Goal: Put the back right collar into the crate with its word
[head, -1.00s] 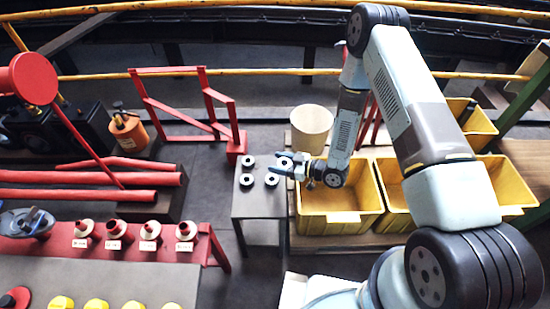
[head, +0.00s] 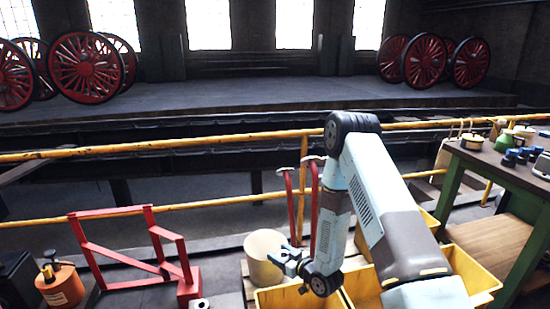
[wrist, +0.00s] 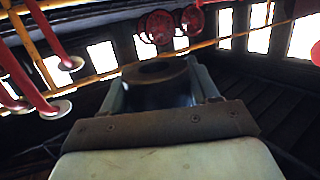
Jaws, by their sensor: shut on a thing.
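My gripper (head: 287,262) is shut on a collar (wrist: 158,72), which shows in the wrist view as a dark ring-topped piece between the two jaws (wrist: 160,92). In the head view the gripper is up in front of a cream bin, by the left yellow crate (head: 278,299). More yellow crates stand to the right, a middle one (head: 362,290) and a right one (head: 478,272), partly behind my arm. I can read no words on the crates. Another collar (head: 200,303) shows at the bottom edge; the rest of its small table is out of view.
A cream bin (head: 264,250) and red long-handled tools (head: 290,205) stand behind the gripper. A red frame (head: 130,250) and an orange can (head: 60,285) are at left. Yellow rails (head: 200,148) cross behind. A green workbench (head: 500,165) stands at right.

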